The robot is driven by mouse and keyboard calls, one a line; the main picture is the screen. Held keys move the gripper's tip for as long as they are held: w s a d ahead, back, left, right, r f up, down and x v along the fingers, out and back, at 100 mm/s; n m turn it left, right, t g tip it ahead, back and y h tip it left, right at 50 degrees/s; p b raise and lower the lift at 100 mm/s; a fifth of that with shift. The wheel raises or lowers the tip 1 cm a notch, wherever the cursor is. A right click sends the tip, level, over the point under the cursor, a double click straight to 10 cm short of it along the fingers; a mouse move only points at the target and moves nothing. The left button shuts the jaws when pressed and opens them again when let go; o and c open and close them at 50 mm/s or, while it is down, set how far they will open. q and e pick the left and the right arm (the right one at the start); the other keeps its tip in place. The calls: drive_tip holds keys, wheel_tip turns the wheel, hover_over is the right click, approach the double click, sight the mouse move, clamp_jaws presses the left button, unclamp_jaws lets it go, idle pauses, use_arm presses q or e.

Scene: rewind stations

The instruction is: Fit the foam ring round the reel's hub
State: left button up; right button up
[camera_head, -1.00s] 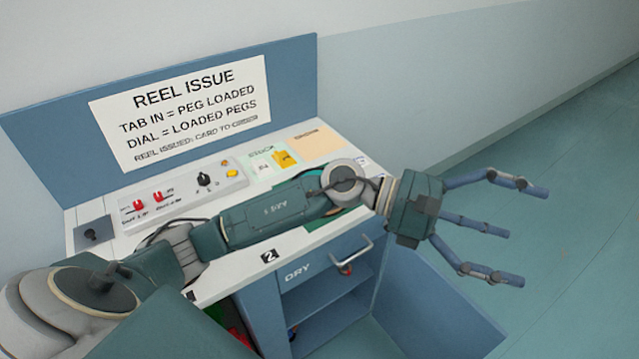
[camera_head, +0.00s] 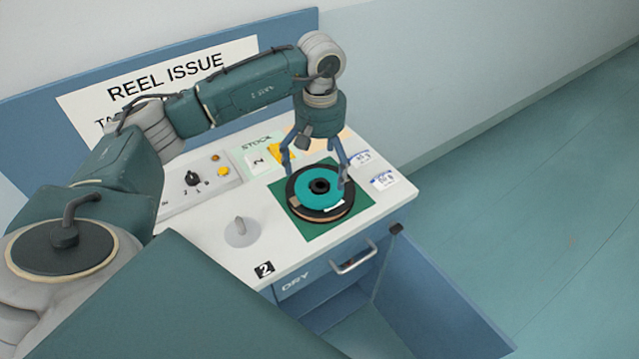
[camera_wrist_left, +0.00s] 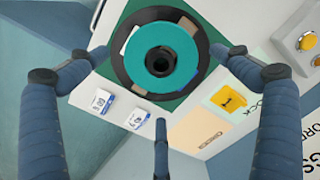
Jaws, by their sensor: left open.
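The reel (camera_head: 347,207), a dark round disc with a brown edge, lies flat on a green square mat (camera_head: 312,231) on the counter. A teal ring (camera_head: 306,196), probably the foam ring, lies on it around a black hub (camera_head: 319,186). In the left wrist view, the teal ring (camera_wrist_left: 161,33) encircles the hub (camera_wrist_left: 160,62); whether it is fully seated I cannot tell. My left gripper (camera_head: 318,168) points down just above the reel, its fingers spread around it and holding nothing. In the left wrist view, its three fingers are wide apart. My right gripper is not in view.
A grey disc with an upright peg (camera_head: 240,231) stands left of the mat. A control box (camera_head: 200,185), a yellow tag (camera_head: 281,148) and small white cards (camera_head: 384,181) are nearby. A drawer handle (camera_head: 353,256) and an open blue door (camera_head: 430,300) project in front.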

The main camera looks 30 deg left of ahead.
sight(319, 182)
use_arm(q)
wheel_tip(319, 182, down, 6)
drive_tip(key=p, duration=0.2)
drive_tip(key=shift+w+a+r+p, duration=0.1)
drive_tip(key=shift+p, duration=0.3)
drive_tip(key=shift+f, duration=0.2)
drive_tip(key=c, duration=0.4)
drive_tip(key=shift+c, duration=0.4)
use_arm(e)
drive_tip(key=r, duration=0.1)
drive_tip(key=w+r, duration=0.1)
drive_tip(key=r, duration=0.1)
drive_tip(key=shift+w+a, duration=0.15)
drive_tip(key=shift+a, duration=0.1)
